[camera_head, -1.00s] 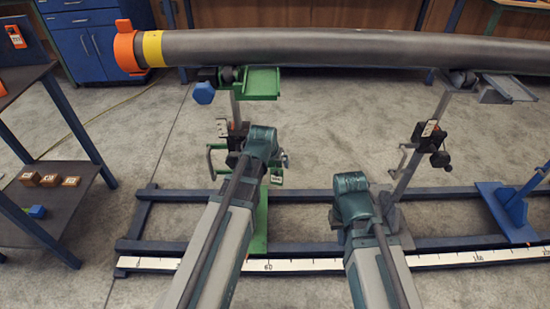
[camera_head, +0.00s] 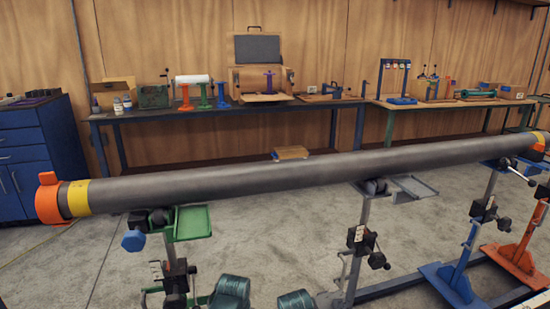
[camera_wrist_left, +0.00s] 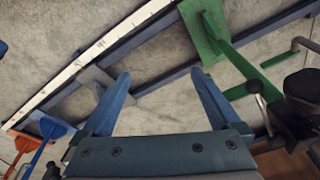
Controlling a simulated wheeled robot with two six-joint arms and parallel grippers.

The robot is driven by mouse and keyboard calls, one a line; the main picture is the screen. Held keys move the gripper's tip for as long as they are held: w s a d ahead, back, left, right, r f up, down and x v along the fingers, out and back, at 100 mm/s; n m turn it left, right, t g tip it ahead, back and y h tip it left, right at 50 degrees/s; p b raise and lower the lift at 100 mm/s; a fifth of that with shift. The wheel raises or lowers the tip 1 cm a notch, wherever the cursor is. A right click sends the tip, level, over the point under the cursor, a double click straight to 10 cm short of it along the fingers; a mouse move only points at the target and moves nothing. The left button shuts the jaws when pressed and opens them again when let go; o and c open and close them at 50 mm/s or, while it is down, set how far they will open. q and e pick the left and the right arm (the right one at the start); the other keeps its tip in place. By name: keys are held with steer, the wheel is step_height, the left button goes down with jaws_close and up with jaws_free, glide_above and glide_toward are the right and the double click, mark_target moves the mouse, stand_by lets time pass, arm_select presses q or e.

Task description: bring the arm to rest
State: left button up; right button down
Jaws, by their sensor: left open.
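My left gripper (camera_wrist_left: 160,105) shows in the left wrist view with its two blue fingers wide apart and nothing between them. Beyond the fingers are the floor rails and the white measuring strip (camera_wrist_left: 95,50). In the head view only the teal tops of my two arms show at the bottom edge; neither gripper's fingers are visible there. The long grey pipe (camera_head: 300,170) lies across the stands, with an orange flange (camera_head: 48,203) and a yellow band (camera_head: 79,197) at its left end.
A green stand (camera_head: 193,222), a grey stand (camera_head: 358,240), a blue stand (camera_head: 455,280) and an orange stand (camera_head: 515,258) stand along the pipe. A workbench (camera_head: 225,108) with tools is behind. A blue cabinet (camera_head: 35,160) is at the left. A green stand (camera_wrist_left: 215,30) also shows near the left gripper.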

arm_select(q)
steer(key=s+d+m+g+y, duration=0.15)
steer(key=s+d, duration=0.25)
steer(key=s, duration=0.5)
step_height(320, 180, up, 27)
steer(key=p, duration=2.7)
steer(key=shift+f+g, duration=0.15)
steer(key=shift+g, duration=0.3)
steer(key=shift+d+h, duration=0.1)
steer(key=shift+h, duration=0.15)
